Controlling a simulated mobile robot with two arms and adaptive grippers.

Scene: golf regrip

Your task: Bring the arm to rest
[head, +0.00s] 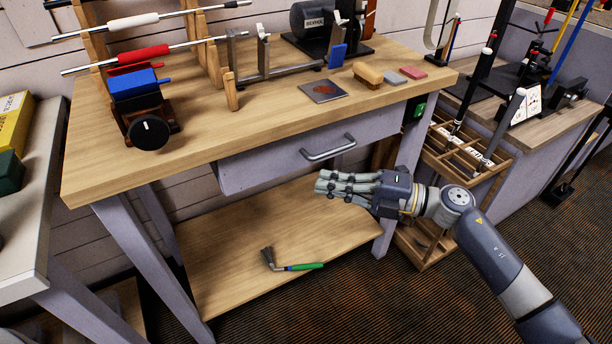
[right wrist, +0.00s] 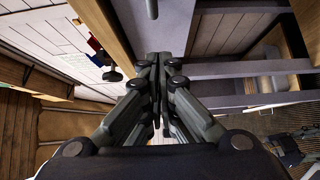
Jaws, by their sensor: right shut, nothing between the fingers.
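My right gripper (head: 322,184) is in front of the workbench in the head view, at the right, below the level of the benchtop and in front of the drawer's lower right. Its fingers point left and are closed together with nothing between them. In the right wrist view the two fingers (right wrist: 155,60) meet in the middle of the picture. My right arm comes in from the lower right corner. My left gripper does not show in either view.
The workbench top (head: 280,120) carries a red-gripped club (head: 142,54), a blue clamp (head: 135,84) and a sanding block (head: 367,74). The drawer (head: 290,160) has a metal handle (head: 328,147). A green-handled tool (head: 305,266) lies on the lower shelf (head: 240,240). A wooden club rack (head: 478,178) stands right.

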